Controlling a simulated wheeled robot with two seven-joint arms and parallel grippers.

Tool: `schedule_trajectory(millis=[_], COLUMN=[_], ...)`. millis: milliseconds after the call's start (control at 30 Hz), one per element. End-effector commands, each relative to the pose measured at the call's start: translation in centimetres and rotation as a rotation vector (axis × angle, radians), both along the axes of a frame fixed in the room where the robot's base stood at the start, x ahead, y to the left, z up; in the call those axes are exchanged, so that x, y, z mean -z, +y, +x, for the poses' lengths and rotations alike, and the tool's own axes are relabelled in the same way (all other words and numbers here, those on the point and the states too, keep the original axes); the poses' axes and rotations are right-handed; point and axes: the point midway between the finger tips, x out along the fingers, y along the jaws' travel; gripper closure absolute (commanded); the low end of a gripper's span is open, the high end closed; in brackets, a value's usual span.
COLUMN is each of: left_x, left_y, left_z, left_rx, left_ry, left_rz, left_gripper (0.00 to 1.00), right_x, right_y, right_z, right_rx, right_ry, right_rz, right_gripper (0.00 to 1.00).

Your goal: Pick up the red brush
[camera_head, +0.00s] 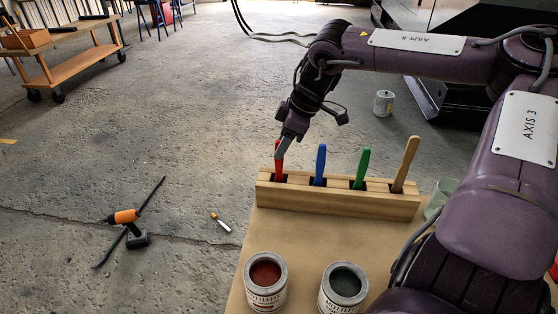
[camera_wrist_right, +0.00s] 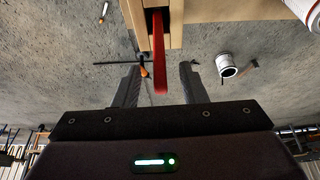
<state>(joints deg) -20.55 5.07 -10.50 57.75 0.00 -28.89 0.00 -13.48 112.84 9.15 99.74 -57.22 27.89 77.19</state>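The red brush (camera_head: 279,165) stands handle-up in the leftmost slot of the wooden holder (camera_head: 330,200), on the table's far edge. My right gripper (camera_head: 284,149) is at the top of the red handle, pointing down. In the right wrist view, its two dark fingers are apart and the red handle (camera_wrist_right: 159,50) shows between them, with a gap on each side. The brush's lower end is hidden in the holder. My left gripper is not in view.
A blue brush (camera_head: 321,162), a green brush (camera_head: 361,168) and a wooden-handled brush (camera_head: 406,165) stand in the same holder. Two open paint cans, red (camera_head: 265,283) and dark green (camera_head: 343,288), stand in front. A translucent cup (camera_head: 440,195) is at the right.

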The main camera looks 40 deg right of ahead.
Motion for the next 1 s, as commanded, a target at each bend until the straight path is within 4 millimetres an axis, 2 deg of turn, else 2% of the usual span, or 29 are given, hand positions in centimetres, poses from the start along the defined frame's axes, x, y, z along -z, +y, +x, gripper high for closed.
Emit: schedule_trajectory(millis=[233,567,867,1000], left_x=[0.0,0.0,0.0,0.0], left_y=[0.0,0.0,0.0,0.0], left_z=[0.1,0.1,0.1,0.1], left_rx=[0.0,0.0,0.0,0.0], left_ry=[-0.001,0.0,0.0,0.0], left_rz=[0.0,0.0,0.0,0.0], left_gripper=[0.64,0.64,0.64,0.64], right_x=[3.1,3.6,3.6,3.6], right_y=[0.9,1.1,1.1,1.1], right_z=[0.9,1.2,1.2,1.2], right_rx=[0.0,0.0,-0.001,-0.001], right_ry=[0.005,-0.001,-0.001,-0.001], right_rz=[-0.001,-0.001,-0.001,-0.001], right_gripper=[0.62,0.62,0.98,1.0])
